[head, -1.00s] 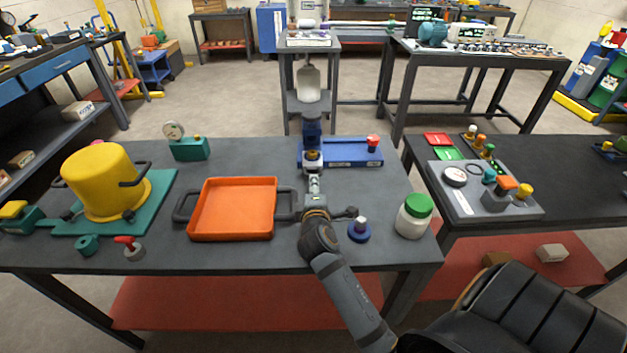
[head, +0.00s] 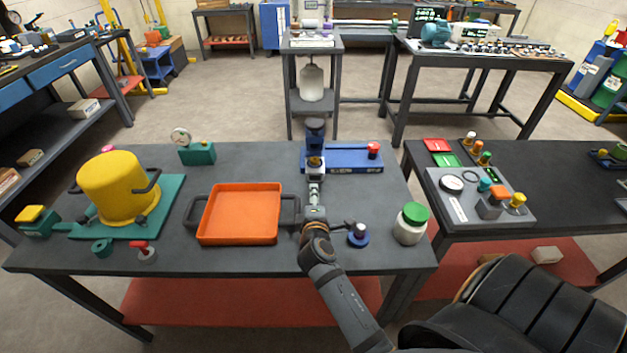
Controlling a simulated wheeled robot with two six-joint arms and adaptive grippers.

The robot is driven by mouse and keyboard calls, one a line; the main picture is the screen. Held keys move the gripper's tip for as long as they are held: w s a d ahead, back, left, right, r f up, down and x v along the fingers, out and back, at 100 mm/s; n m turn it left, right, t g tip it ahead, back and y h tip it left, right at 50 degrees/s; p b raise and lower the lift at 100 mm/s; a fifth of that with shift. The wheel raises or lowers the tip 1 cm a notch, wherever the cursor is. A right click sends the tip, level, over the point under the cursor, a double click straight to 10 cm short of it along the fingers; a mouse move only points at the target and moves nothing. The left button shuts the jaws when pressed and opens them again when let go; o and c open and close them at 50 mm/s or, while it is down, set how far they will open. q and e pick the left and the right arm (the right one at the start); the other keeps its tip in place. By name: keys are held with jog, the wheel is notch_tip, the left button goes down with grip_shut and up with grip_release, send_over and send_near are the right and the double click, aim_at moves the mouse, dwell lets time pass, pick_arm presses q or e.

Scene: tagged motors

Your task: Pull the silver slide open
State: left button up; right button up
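A blue fixture (head: 350,160) with a dark blue upright part (head: 316,136) and a red knob (head: 373,149) stands at the back right of the workbench. I cannot make out the silver slide; my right gripper covers the front left of the fixture, where small silver and brass parts blend with it. My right gripper (head: 315,168) reaches straight up to the fixture, at or just in front of the upright part. Whether its fingers are open or shut on anything is too small to tell. My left gripper is not in view.
An orange tray (head: 240,214) with dark handles lies just left of my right arm. A blue disc with a pale knob (head: 358,236) and a white jar with a green lid (head: 410,224) stand right of it. A yellow pot (head: 118,190) stands far left. A black chair (head: 530,310) is front right.

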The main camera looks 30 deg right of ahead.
aim_at(314, 182)
jog(key=x, duration=0.8)
jog(key=shift+w+d, duration=0.15)
jog(key=shift+d, duration=0.05)
grip_shut()
